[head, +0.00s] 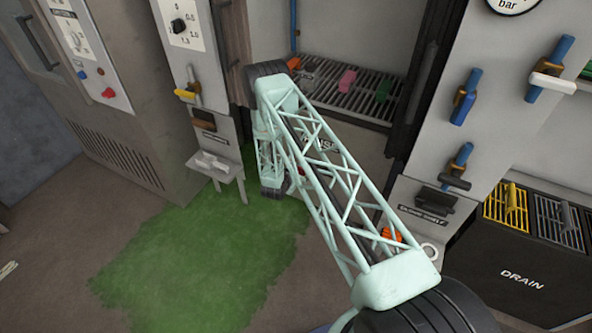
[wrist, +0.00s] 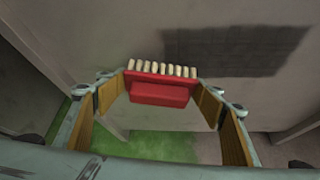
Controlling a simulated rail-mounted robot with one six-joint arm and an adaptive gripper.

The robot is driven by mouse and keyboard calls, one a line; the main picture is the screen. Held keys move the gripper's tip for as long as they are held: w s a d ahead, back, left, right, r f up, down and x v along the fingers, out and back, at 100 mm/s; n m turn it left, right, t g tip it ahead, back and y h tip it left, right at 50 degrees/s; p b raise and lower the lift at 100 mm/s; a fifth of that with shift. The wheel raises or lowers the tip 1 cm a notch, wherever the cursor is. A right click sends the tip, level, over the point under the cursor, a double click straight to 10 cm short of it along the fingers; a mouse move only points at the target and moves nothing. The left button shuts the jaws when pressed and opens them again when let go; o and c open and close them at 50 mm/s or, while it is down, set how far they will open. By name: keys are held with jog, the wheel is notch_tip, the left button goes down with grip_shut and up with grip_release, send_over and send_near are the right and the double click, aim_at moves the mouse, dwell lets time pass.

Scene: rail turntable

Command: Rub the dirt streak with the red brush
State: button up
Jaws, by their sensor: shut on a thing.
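The red brush (wrist: 160,90) is held between the wood-padded fingers of my gripper (wrist: 165,98) in the wrist view. Its pale bristles point up and away toward a grey surface. The dirt streak (wrist: 240,50) is a dark, broad patch on that surface, mostly to the right of the bristles. The right-hand bristles overlap the streak's lower left edge in the picture; I cannot tell whether they touch the surface. In the head view my arm hides the gripper and I cannot make out the streak.
A small white shelf (head: 215,165) stands left of the arm. A DRAIN bin (head: 500,280) stands at right. Green floor (head: 200,265) lies open at front.

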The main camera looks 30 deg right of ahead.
jog(key=shift+w+d, duration=0.45)
jog(key=shift+d, duration=0.1)
dwell(0.6)
jog(key=shift+s+d, duration=0.1)
jog(key=shift+s, duration=0.05)
jog(key=shift+s+d, duration=0.45)
jog(key=shift+s, duration=0.2)
jog(key=shift+s+d, duration=0.4)
jog(key=shift+s, duration=0.25)
jog(key=shift+s+d, duration=0.1)
jog(key=shift+s, duration=0.05)
jog(key=shift+s+d, duration=1)
jog(key=shift+s, duration=0.15)
jog(key=shift+s+d, duration=0.15)
jog(key=shift+s+d, duration=0.45)
jog(key=shift+s, duration=0.25)
jog(key=shift+s+d, duration=0.45)
jog(key=shift+s, duration=0.2)
